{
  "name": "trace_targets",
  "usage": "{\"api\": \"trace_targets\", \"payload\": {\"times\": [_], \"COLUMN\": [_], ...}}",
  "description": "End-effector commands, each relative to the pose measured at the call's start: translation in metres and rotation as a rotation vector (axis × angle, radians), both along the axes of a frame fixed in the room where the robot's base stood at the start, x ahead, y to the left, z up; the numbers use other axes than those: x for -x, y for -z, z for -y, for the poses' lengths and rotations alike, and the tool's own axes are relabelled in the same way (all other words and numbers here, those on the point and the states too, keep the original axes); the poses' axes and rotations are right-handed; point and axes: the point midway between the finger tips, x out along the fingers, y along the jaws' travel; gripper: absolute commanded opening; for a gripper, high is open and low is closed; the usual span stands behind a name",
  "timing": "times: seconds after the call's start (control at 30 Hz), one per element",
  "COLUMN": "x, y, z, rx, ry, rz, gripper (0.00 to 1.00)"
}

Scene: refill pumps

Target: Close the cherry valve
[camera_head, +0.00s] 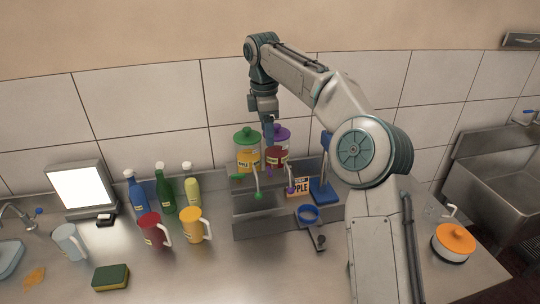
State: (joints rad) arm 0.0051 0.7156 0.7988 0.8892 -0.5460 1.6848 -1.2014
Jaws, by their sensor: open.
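A dispenser jar with a purple lid (281,134) and red contents (277,157) stands at the back of the counter; it looks like the cherry one, but its label is too small to read. A small purple valve handle (270,172) shows below it, with a purple-tipped spout (291,189). To its left is the apple dispenser (248,156), with a green lid, yellow contents and a green-tipped spout (258,196). My gripper (269,142) points down in front of the two jars, above the purple handle, and partly hides the purple-lidded jar. Its jaws are open and appear empty.
A red mug (150,231), yellow mug (190,225) and several bottles stand left. An orange-lidded pot (453,242) is right.

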Motion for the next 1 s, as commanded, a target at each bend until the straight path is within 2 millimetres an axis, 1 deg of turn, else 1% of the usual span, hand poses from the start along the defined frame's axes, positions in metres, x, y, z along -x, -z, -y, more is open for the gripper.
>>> {"api": "trace_targets", "payload": {"times": [0.03, 0.1, 0.27, 0.37, 0.57, 0.9, 1.0], "x": [-0.007, -0.013, -0.018, -0.019, -0.018, -0.018, -0.018], "y": [-0.004, -0.005, -0.001, 0.006, 0.037, 0.102, 0.116], "z": [0.001, 0.002, 0.005, 0.005, 0.006, 0.005, 0.005], "rx": [-0.016, -0.026, -0.038, -0.039, -0.037, -0.038, -0.039], "ry": [-0.019, -0.042, -0.066, -0.068, -0.067, -0.067, -0.066], "rz": [-0.013, -0.024, -0.037, -0.037, -0.040, -0.040, -0.038], "gripper": [0.62, 0.62, 0.62, 0.62, 0.62, 0.62, 0.62]}}
